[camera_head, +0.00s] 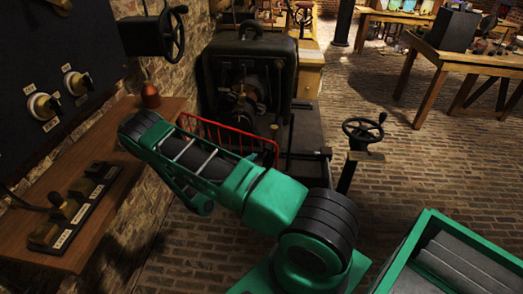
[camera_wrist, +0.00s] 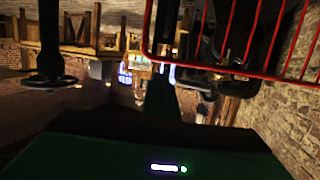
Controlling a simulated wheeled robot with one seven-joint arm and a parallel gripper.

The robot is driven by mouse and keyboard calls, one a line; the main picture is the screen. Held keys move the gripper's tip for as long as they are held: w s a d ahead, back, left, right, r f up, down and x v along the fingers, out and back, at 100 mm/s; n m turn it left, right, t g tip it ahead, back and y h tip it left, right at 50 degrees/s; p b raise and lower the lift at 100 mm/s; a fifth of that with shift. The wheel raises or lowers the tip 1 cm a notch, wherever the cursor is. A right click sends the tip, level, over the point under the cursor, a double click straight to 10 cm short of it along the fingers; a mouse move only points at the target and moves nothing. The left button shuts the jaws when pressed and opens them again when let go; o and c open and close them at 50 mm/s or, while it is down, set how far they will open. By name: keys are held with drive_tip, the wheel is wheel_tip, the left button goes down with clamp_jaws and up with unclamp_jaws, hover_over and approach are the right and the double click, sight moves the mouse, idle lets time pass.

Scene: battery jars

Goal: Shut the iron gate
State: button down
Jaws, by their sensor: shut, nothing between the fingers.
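The gate appears as a red barred frame (camera_head: 228,137) in the head view, standing low in front of the dark machine, beyond my green arm. My arm covers its lower part. In the wrist view the red bars (camera_wrist: 235,71) cross the top right, close to the camera, with a rounded corner near the top middle. That view looks upside down. I cannot tell how far the gate stands open, and no latch can be made out. My gripper cannot be made out in either view, so its contact with the gate is hidden.
The dark machine (camera_head: 250,75) stands behind the gate. A handwheel on a post (camera_head: 363,131) stands to its right. A wooden wall bench (camera_head: 115,215) with levers is at left. A green-edged bin (camera_head: 408,245) is at lower right. Brick floor lies open at right.

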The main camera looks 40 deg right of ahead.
drive_tip(key=x, duration=1.4)
